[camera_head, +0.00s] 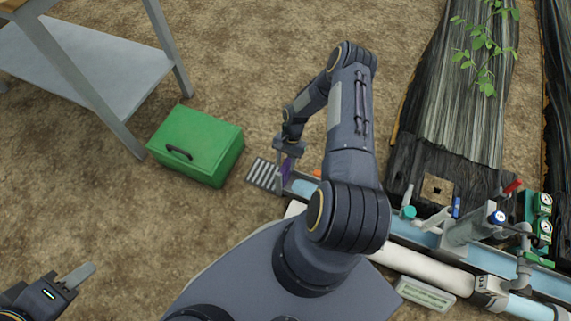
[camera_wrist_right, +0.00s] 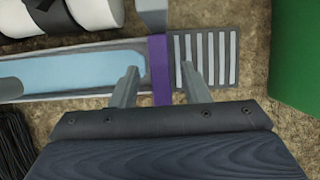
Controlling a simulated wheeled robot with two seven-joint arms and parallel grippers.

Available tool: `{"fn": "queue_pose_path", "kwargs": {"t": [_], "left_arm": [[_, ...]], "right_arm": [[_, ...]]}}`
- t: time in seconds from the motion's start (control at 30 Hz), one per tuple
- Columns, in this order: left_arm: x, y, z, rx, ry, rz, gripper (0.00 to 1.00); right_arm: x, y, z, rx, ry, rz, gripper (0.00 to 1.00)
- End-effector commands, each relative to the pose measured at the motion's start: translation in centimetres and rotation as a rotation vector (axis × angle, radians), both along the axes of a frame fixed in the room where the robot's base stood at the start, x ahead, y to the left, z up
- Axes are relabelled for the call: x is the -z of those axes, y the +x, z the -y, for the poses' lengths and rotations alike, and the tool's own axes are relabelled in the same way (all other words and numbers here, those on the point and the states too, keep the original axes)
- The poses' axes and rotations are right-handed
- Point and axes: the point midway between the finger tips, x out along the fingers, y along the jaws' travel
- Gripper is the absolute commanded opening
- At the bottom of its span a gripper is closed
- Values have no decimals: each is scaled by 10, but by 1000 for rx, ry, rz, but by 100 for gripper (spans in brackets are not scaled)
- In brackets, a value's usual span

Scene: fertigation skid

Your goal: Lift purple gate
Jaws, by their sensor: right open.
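The purple gate (camera_head: 286,168) stands upright across the end of a channel of light-blue water. In the right wrist view it is a narrow purple strip (camera_wrist_right: 161,68) between water and a slotted grey grate. My right gripper (camera_head: 289,149) is over the gate, its arm hiding much of the channel. In the wrist view the right gripper (camera_wrist_right: 160,72) is open, with one finger on each side of the purple strip. Whether the fingers touch it, I cannot tell. My left gripper (camera_head: 76,277) is low at the left, away from the channel; its opening is unclear.
A green box (camera_head: 197,145) with a dark handle sits on the soil left of the grate (camera_head: 264,174). A grey-shelved table (camera_head: 90,70) stands at upper left. Valves and green gauges (camera_head: 541,218) line the channel at right. Bare soil lies at lower left.

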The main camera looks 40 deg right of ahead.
Motion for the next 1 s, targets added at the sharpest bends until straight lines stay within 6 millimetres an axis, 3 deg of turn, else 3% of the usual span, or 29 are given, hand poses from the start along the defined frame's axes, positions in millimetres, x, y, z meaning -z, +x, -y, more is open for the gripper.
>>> {"fn": "queue_pose_path", "kwargs": {"t": [0.37, 0.67, 0.9, 1.0], "left_arm": [[2, 0, 0, 0, 0, 0, 36], [2, 0, 0, 0, 0, 0, 36], [1, 0, 0, 0, 0, 0, 36], [-9, 0, 0, 0, 0, 0, 36]], "right_arm": [[6, -1, -2, 0, 0, 0, 40], [6, -1, -2, -1, 0, 0, 1], [4, -1, -2, -1, 0, 0, 0], [-12, -1, -2, -3, -1, 1, 0]]}}
